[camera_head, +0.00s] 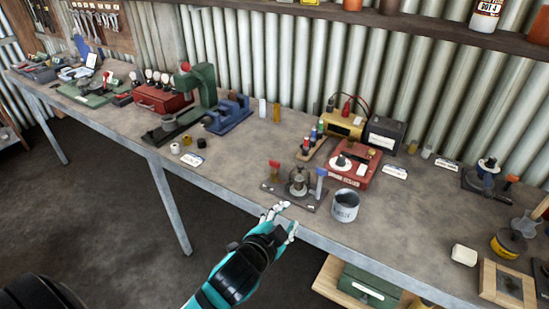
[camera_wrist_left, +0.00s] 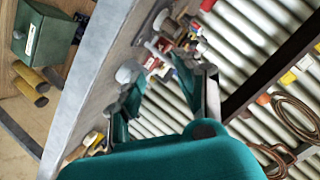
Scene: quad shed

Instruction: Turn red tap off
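The red tap (camera_head: 274,164) stands at the left end of a small dark base plate (camera_head: 296,202) near the bench's front edge. A metal fitting (camera_head: 298,184) is in the middle of the plate and a blue tap (camera_head: 321,174) is at its right end. My left gripper (camera_head: 283,217) is at the bench edge, just in front of the plate and below the red tap in the picture, apart from the tap. In the left wrist view its fingers (camera_wrist_left: 160,88) are spread with nothing seen between them. I cannot make out the red tap surely there. My right gripper is not in view.
A grey metal mug (camera_head: 345,205) stands right of the plate. A red box with a dial (camera_head: 355,163) is behind it. A blue vise (camera_head: 228,114) and green press (camera_head: 199,85) stand further left. The bench front left of the plate (camera_head: 225,178) is clear.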

